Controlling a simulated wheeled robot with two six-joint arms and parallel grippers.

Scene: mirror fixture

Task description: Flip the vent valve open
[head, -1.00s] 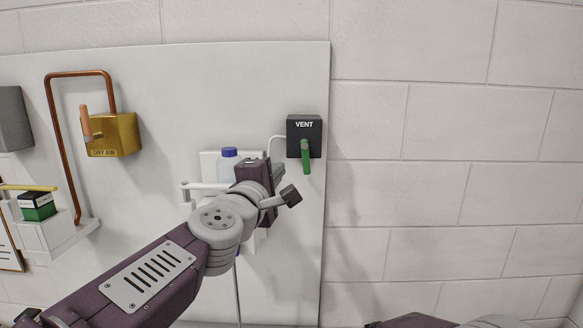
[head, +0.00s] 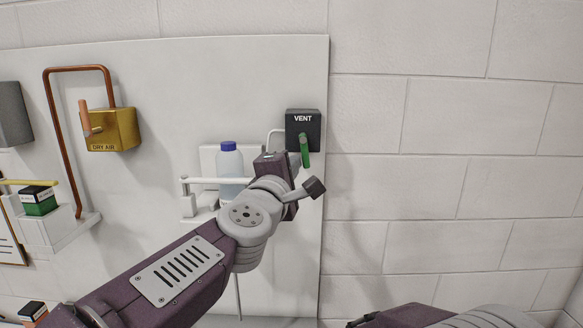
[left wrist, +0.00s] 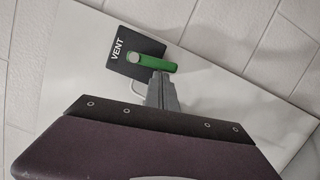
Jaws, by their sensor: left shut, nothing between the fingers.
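The vent valve (head: 295,125) is a black box marked VENT near the right edge of the white wall panel. Its green handle (head: 305,152) points down in the head view. In the left wrist view the vent box (left wrist: 119,62) and the green handle (left wrist: 152,64) lie just beyond the fingers. My left gripper (left wrist: 160,80) is shut and empty, its tips close to the handle's free end. I cannot tell if they touch.
A blue-capped bottle (head: 230,160) stands on a white holder behind a rail, left of my wrist. A yellow DRY AIR valve (head: 118,130), copper pipe (head: 58,140) and green-black box (head: 38,202) are further left. The brick wall right of the panel is clear.

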